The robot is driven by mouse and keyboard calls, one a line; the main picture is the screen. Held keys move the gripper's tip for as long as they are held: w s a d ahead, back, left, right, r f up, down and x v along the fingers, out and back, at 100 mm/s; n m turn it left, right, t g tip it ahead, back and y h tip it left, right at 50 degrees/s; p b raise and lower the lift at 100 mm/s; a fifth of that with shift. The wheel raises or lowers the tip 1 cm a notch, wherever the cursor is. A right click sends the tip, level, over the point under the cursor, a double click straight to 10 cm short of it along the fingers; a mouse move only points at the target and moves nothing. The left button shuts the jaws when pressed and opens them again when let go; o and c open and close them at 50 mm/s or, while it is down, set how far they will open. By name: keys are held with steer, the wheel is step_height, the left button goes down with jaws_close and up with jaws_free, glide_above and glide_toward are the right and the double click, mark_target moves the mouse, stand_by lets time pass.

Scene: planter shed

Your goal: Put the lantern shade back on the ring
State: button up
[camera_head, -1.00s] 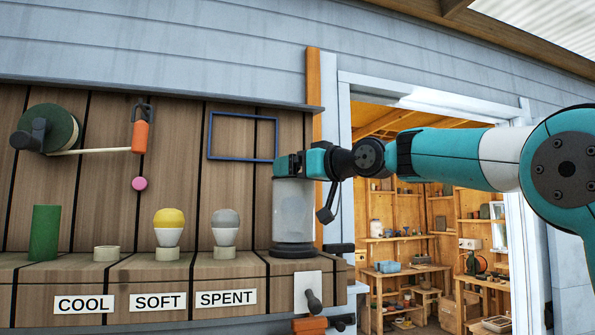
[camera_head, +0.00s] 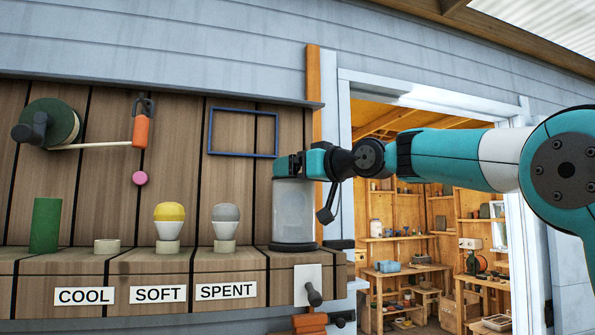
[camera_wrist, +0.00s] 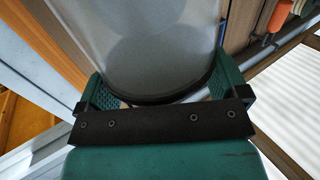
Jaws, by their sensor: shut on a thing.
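The lantern shade (camera_head: 294,212) is a translucent grey cylinder, upright at the right end of the wooden shelf. Its lower end meets the dark ring (camera_head: 293,246); I cannot tell whether it is fully seated. My gripper (camera_head: 290,166) is shut on the upper part of the shade. In the wrist view the shade (camera_wrist: 150,45) fills the upper middle, with a dark rim between the green jaws of my gripper (camera_wrist: 165,95). A rounded shape shows faintly through the shade wall.
Left of the ring, a grey bulb (camera_head: 225,222) and a yellow-topped bulb (camera_head: 169,221) stand in sockets, beside an empty socket (camera_head: 107,246) and a green cylinder (camera_head: 45,225). A blue frame (camera_head: 243,153) hangs behind. A white plate with a dark lever (camera_head: 313,294) is below the ring.

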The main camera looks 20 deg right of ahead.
steer(key=shift+f, duration=0.4)
steer(key=o, duration=0.9)
steer(key=b+v, duration=0.7)
steer(key=v, duration=1)
steer(key=shift+s+d, duration=0.15)
steer(key=shift+s, duration=0.05)
